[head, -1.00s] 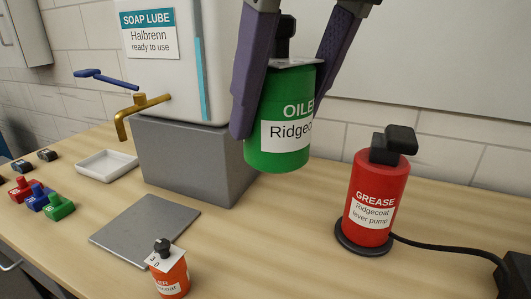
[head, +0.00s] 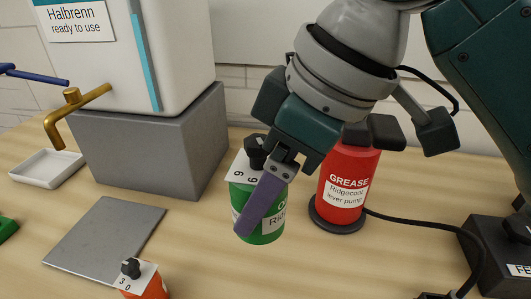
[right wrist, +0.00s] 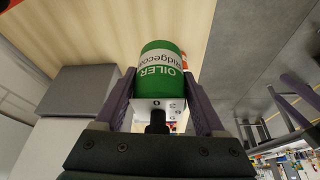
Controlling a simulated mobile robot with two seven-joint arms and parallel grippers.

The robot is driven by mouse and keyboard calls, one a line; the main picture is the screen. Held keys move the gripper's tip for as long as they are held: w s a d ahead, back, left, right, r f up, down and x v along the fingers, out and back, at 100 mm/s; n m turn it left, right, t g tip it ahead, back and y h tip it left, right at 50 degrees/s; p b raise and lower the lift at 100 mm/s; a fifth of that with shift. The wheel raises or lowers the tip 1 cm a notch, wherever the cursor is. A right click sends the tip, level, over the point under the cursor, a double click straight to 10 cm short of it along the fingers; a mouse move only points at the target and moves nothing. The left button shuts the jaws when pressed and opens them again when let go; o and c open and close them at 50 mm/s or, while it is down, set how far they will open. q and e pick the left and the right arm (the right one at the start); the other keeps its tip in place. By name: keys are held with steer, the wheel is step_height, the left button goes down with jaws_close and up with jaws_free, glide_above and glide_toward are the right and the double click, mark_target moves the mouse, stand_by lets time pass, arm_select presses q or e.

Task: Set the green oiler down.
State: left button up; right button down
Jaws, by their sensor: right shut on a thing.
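The green oiler (head: 268,238) has a white "Ridgecoat" label, a white tag on top and a black knob. My right gripper (head: 252,212) is shut on it, one purple finger across its front in the head view. The right wrist view shows the green oiler (right wrist: 163,62) between both fingers (right wrist: 160,88). It is roughly upright, low over the wooden bench (head: 190,265), left of the red grease pump. I cannot tell whether its base touches the bench. My left gripper is not in view.
The red grease pump (head: 345,185) stands close on the right on a black base, with a cable running right. A grey plate (head: 105,240) and an orange oiler (head: 143,285) are to the left. A grey block (head: 150,145) carries the soap tank. Bench in front is clear.

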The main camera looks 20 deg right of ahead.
step_height(320, 180, down, 16)
steer(key=b, duration=0.2)
steer(key=shift+s+f+b, duration=0.1)
steer(key=shift+f+b, duration=0.15)
steer(key=shift+b, duration=0.15)
steer(key=shift+f+b, duration=0.5)
steer(key=shift+f, duration=1.45)
steer(key=shift+f, duration=0.1)
steer(key=shift+f, duration=0.15)
jaws_free()
